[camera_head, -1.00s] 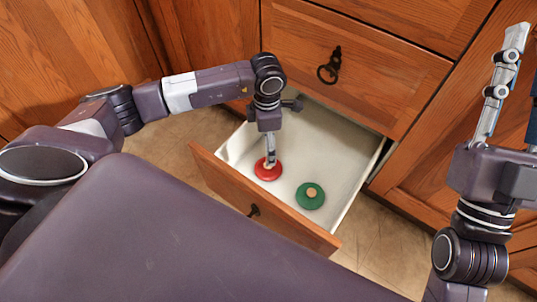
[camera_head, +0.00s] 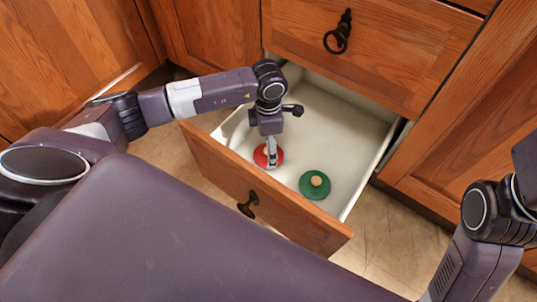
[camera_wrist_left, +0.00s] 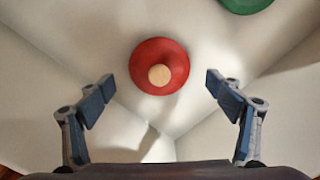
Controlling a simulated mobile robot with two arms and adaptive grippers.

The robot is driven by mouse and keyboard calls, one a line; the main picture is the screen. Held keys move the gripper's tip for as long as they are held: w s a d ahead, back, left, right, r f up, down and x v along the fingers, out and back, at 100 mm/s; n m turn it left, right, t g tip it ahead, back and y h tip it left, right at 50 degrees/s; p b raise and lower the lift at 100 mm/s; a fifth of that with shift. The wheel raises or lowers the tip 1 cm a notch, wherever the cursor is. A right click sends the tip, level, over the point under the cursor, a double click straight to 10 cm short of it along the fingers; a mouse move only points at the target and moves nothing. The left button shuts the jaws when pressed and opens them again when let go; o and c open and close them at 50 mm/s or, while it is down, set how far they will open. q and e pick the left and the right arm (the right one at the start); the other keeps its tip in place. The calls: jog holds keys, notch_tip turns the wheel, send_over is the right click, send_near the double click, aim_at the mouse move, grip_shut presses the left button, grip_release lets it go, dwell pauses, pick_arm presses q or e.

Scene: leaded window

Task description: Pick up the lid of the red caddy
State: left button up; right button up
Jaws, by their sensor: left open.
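A round red lid (camera_head: 262,157) with a pale wooden knob lies in the open drawer (camera_head: 345,195). In the left wrist view the red lid (camera_wrist_left: 172,54) sits ahead of and between the fingers. My left gripper (camera_head: 272,163) reaches down into the drawer over the red lid and partly covers it. In the left wrist view the left gripper (camera_wrist_left: 157,88) is open and empty, its blue-padded fingers apart on either side. No caddy body is distinguishable beneath the lid. My right arm is at the right edge, but its gripper is out of the frame.
A green lid (camera_head: 308,189) with a wooden knob lies in the same drawer, right of the red one; it also shows in the left wrist view (camera_wrist_left: 246,4). The drawer front (camera_head: 300,225) and side walls surround the left gripper. Wooden cabinet fronts (camera_head: 380,45) stand behind.

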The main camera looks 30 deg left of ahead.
aim_at(260, 154)
pick_arm(q)
jog(key=shift+f+b, duration=0.6)
jog(key=shift+f, duration=0.85)
jog(key=c, duration=1.4)
